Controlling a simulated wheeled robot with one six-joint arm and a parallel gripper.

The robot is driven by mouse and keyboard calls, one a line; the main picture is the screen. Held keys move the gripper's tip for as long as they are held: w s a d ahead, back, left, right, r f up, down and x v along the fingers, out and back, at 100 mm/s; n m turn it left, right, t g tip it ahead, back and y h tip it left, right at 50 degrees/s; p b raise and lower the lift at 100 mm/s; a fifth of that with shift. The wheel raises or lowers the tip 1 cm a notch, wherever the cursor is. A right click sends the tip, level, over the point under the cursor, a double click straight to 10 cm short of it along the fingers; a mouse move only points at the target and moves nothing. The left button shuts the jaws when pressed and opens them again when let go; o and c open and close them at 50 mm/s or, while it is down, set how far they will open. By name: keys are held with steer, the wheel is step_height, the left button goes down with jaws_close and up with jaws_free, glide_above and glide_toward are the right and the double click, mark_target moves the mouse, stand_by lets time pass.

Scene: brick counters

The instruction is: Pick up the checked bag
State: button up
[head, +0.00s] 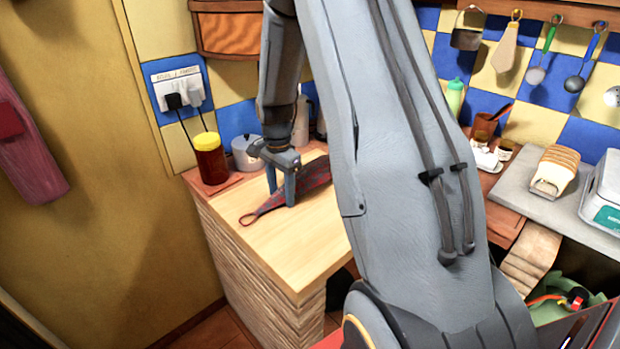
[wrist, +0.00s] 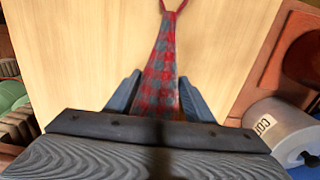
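The checked bag (head: 316,174) is red and dark grey and lies flat on the pale wooden counter top (head: 312,255). Its thin loop points to the front left in the head view. My gripper (head: 281,198) points down over the bag's narrow part. In the wrist view, the checked bag (wrist: 160,68) runs between the two spread fingers of my gripper (wrist: 159,78). The fingers are apart, one on each side, with a gap to the cloth visible at least near the tips. My gripper body hides the bag's wider end in the wrist view.
A red jar with a yellow lid (head: 210,160) and a grey-white canister (head: 246,153) stand at the back left of the counter. The canister also shows in the wrist view (wrist: 280,130). The counter's front left is bare. Utensils hang on the tiled wall.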

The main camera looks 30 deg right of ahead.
steer(key=c, duration=0.5)
step_height(320, 180, up, 9)
steer(key=shift+w+r+b, duration=0.1)
steer(key=shift+r+b, duration=0.1)
steer(key=shift+b, duration=1.05)
steer(key=shift+r, duration=0.35)
